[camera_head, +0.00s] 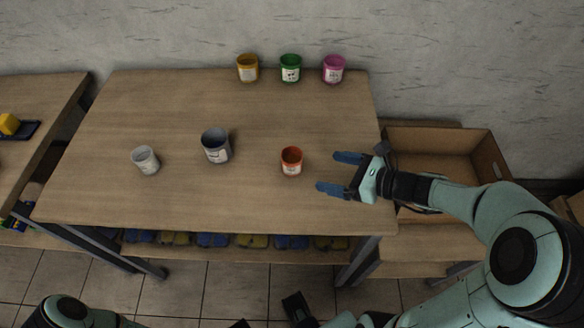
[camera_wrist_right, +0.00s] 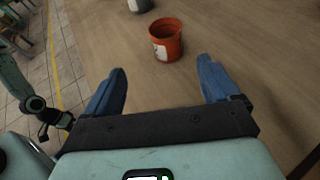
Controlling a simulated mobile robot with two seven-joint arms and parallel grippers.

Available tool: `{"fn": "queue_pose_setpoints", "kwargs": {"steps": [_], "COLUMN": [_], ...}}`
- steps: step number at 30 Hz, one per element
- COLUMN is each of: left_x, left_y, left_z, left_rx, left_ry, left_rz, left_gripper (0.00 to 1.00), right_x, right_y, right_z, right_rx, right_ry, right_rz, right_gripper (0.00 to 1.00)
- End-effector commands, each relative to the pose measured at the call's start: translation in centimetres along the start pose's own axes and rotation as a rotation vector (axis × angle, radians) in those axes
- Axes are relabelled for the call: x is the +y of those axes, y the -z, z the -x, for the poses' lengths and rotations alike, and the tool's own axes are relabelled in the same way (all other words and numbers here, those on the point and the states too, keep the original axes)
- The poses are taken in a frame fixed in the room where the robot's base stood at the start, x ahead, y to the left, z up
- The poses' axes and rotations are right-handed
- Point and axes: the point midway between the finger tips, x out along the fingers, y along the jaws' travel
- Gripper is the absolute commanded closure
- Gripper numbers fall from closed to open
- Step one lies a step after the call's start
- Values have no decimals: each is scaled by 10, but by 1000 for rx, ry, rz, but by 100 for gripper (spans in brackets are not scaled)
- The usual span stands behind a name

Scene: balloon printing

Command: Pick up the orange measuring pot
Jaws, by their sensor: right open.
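The orange measuring pot (camera_head: 291,161) stands upright on the wooden table, right of the table's middle. My right gripper (camera_head: 326,172) is open and empty, just to the right of the pot, with its blue fingers pointing toward it. In the right wrist view the pot (camera_wrist_right: 166,40) is ahead of the two open fingers (camera_wrist_right: 160,85), apart from them, with a white label on its side. My left arm shows only partly at the bottom of the head view; I cannot make out its fingers' state.
A grey pot (camera_head: 216,147) and a white pot (camera_head: 145,160) stand to the left. Yellow (camera_head: 247,68), green (camera_head: 290,68) and pink (camera_head: 333,69) pots stand along the back edge. A cardboard box (camera_head: 440,143) is right of the table. The table around the orange pot is clear.

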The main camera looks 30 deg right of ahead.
Motion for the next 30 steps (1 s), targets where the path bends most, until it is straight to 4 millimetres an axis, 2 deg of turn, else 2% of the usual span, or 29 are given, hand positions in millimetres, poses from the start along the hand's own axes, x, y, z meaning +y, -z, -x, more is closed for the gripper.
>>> {"fn": "queue_pose_setpoints", "kwargs": {"steps": [5, 12, 20, 30], "left_x": [-1, -1, -1, -2], "left_y": [2, 6, 8, 12], "left_z": [-6, -11, -13, -19], "left_rx": [5, 15, 21, 32], "left_ry": [-2, -4, -5, -8], "left_rz": [-3, -4, -4, -5], "left_gripper": [12, 12, 12, 12], "right_x": [0, 0, -1, -6], "right_y": [5, 5, 5, 10], "right_z": [-20, -66, -87, -132], "right_rx": [1, 1, 2, 1], "right_ry": [-4, -5, -2, -3], "right_rz": [-1, -1, 0, -1], "right_gripper": [11, 11, 11, 11]}}
